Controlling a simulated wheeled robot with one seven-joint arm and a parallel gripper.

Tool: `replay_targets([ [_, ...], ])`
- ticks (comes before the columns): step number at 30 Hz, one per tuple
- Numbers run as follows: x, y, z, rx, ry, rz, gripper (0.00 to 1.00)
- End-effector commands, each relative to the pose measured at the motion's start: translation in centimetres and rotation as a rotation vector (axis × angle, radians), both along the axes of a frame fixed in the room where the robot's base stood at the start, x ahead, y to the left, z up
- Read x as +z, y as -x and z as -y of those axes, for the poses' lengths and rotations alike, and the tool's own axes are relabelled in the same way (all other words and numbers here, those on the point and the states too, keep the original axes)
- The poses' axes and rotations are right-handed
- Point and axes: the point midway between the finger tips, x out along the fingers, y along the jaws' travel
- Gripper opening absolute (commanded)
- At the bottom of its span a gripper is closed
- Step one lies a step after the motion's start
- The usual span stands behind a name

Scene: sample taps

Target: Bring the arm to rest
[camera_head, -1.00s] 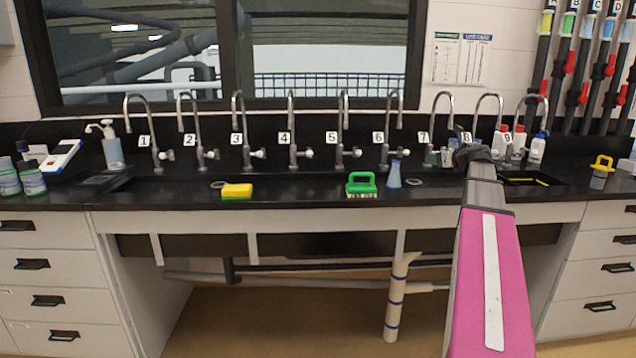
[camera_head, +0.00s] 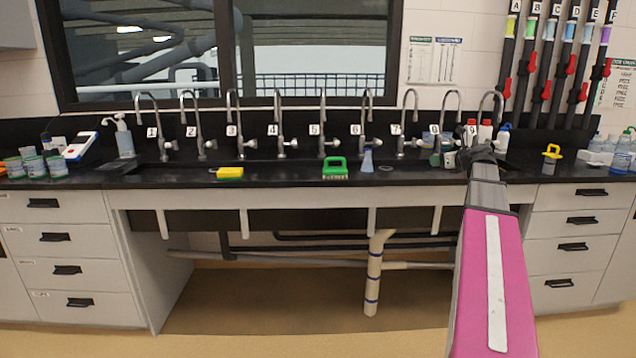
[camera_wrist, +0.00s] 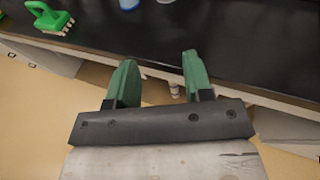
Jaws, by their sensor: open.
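My arm reaches forward at the right of the head view, its pink link lowest and its dark wrist end in front of the right end of the sink counter. In the wrist view my gripper (camera_wrist: 157,75) shows two green fingers spread apart with nothing between them. The fingers appear over the front edge of the black counter (camera_wrist: 230,45), with floor and cabinet fronts below.
A green brush (camera_head: 335,168), a yellow sponge (camera_head: 230,173) and a blue-grey flask (camera_head: 367,160) stand on the counter (camera_head: 285,178). Numbered taps line the back. White bottles (camera_head: 484,131) stand behind my wrist. A yellow-topped item (camera_head: 551,158) is at right. The floor in front is clear.

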Motion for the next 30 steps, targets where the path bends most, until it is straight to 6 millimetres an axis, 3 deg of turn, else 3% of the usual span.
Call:
replay_targets([
  [11, -5.7, 1.0, -4.0, 0.109, 0.224, -0.022, 0.47],
  [17, -10.6, 2.2, -7.3, 0.226, 0.426, -0.034, 0.47],
  [23, -18.5, 5.5, -12.7, 0.469, 0.746, -0.041, 0.47],
  [30, -29.6, 12.8, -19.7, 0.975, 1.213, 0.011, 0.47],
])
